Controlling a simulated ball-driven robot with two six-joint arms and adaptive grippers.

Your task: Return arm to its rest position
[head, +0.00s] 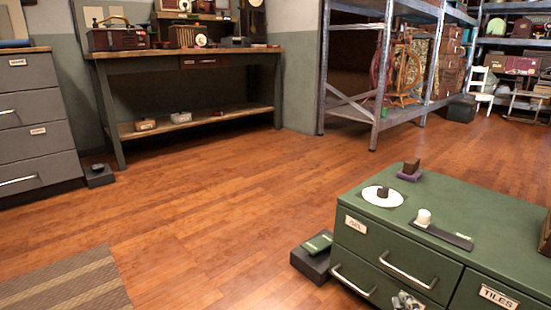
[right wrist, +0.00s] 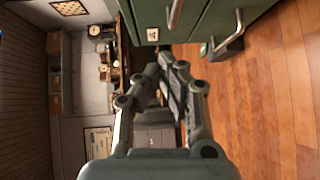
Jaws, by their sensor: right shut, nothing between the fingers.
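My right gripper (head: 405,300) shows as a small grey piece at the bottom edge of the head view, in front of the green cabinet's drawers. In the right wrist view, the fingers of my right gripper (right wrist: 174,70) are closed together with nothing held. The rest of my right arm is out of the head view. My left gripper is not in view.
The green drawer cabinet (head: 485,215) stands at the right, with a white disc (head: 370,197) and small items on top. A dark box (head: 312,262) sits beside it. The wooden floor (head: 210,210) is open. A workbench (head: 185,55) and metal shelves (head: 376,85) stand behind.

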